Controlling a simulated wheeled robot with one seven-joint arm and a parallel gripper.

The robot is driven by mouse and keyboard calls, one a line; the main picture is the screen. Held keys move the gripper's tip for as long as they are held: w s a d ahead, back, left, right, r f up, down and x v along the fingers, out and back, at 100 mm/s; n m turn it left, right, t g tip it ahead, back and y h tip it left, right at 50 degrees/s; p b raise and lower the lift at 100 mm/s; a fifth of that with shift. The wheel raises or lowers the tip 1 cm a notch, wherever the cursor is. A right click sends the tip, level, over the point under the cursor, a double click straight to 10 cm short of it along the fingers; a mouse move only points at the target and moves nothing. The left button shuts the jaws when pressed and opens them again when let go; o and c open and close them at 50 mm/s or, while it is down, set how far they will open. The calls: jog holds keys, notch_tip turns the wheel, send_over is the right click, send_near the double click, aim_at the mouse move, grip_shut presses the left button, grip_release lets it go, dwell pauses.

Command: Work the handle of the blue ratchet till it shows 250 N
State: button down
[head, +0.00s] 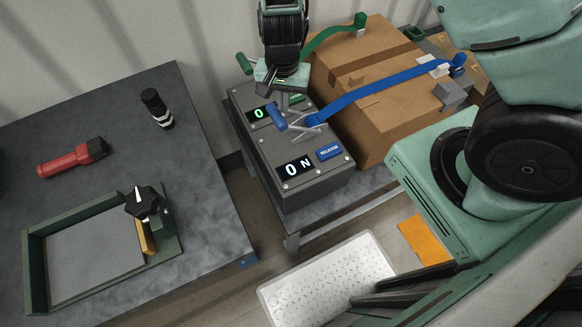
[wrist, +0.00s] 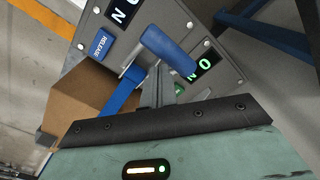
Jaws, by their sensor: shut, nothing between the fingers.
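The ratchet box (head: 318,192) is grey and stands beside the cardboard box. The blue ratchet's handle (head: 276,119) has a blue grip on a metal lever; the grip also shows large in the wrist view (wrist: 168,50). The blue strap (head: 375,88) runs from the ratchet over the box. The near display (head: 295,168) reads 0 N, with a blue RELEASE button (head: 329,152) beside it. The green ratchet's display (head: 259,114) reads 0. My gripper (wrist: 160,78) is shut and empty, its fingertips close to the blue grip; whether they touch it I cannot tell.
The cardboard box (head: 370,130) fills the space right of the ratchets. A green handle (head: 244,64) and green strap (head: 335,35) lie behind. The left table (head: 200,200) holds a red flashlight (head: 72,158), a black bottle (head: 157,108) and a green-framed tray (head: 40,280).

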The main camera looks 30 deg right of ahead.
aim_at(274, 115)
jog(key=shift+d+r, duration=0.1)
dwell(0.5)
jog(key=a+f, duration=0.1)
jog(key=f, duration=0.1)
jog(key=a+f, duration=0.1)
jog(key=f, duration=0.1)
jog(key=a+f, duration=0.1)
jog(key=f, duration=0.2)
jog(key=shift+f, duration=0.2)
jog(key=shift+d+r, duration=0.35)
jog(key=shift+r, duration=0.7)
jog(key=shift+d+r, duration=0.4)
jog(key=shift+r, duration=0.6)
jog(key=shift+d+r, duration=0.35)
jog(key=shift+r, duration=0.7)
jog(key=shift+d+r, duration=0.2)
jog(key=shift+r, duration=0.05)
jog(key=shift+d+r, duration=0.1)
jog(key=shift+r, duration=0.5)
